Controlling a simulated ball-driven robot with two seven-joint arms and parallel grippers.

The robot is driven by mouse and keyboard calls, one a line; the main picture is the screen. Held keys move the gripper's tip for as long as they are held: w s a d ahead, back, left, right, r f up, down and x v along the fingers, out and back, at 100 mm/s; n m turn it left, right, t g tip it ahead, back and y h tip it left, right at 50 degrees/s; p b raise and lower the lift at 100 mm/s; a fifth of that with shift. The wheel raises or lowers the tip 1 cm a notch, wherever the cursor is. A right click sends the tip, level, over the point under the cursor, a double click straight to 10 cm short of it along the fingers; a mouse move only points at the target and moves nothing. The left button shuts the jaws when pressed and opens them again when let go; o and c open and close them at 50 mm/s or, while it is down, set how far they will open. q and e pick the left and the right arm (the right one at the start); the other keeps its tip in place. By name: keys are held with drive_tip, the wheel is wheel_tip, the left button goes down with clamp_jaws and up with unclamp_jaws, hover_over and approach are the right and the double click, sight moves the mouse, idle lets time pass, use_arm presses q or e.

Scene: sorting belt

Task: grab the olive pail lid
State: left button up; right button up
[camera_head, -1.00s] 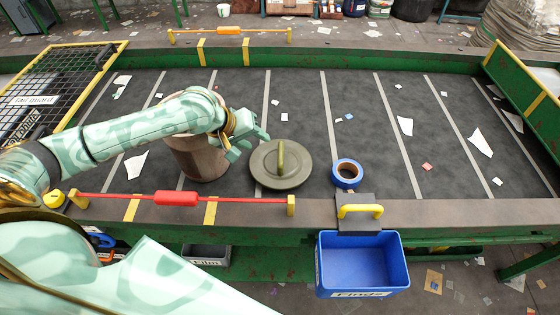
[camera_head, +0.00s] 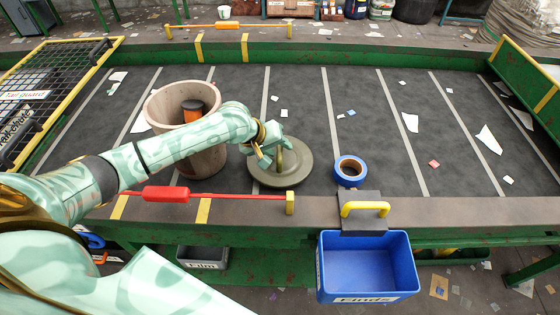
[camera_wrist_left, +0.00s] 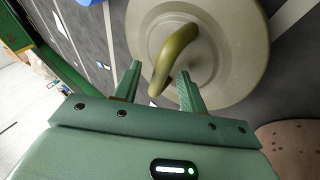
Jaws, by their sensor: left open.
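The olive pail lid (camera_head: 297,165) lies flat on the dark belt, a round disc with an arched handle (camera_head: 281,157) standing up at its middle. My left gripper (camera_head: 271,158) is over the lid, at the handle. In the left wrist view the lid (camera_wrist_left: 237,62) fills the top centre, and its handle (camera_wrist_left: 172,58) rises between the two open fingers of my left gripper (camera_wrist_left: 160,85). The fingers stand apart on either side of the handle's near end. I cannot tell whether they touch it. My right gripper is not in view.
A brown pail (camera_head: 206,162) with a dark and orange thing inside stands left of the lid. A blue tape roll (camera_head: 349,171) lies to its right. A red cord with a red grip (camera_head: 165,193) runs along the front edge. A blue Finds bin (camera_head: 367,268) hangs in front.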

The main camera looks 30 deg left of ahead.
use_arm(q)
clamp_jaws()
